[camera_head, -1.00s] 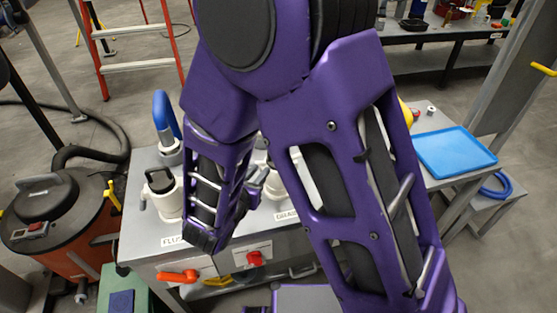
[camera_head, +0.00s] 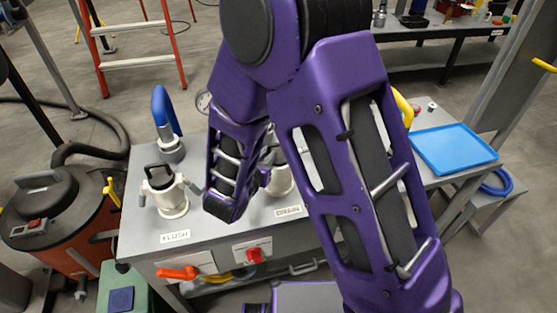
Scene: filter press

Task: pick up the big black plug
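The big black plug, with a loop handle (camera_head: 158,176), sits upright in a white fitting (camera_head: 173,202) with side levers on the left of the grey bench top. In the head view it is fully uncovered, to the left of my purple forearm. A second white fitting (camera_head: 281,181) stands to its right, largely covered by my arm. My gripper is mostly hidden behind my forearm, to the right of the plug and apart from it; I cannot make out its fingers or anything held.
A blue curved hose (camera_head: 164,108) rises behind the plug. A red-orange handle (camera_head: 178,273) and a red knob (camera_head: 255,256) are on the bench front. A blue tray (camera_head: 455,149) lies at right. An orange vacuum (camera_head: 60,245) stands at left. The bench around the plug's label is clear.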

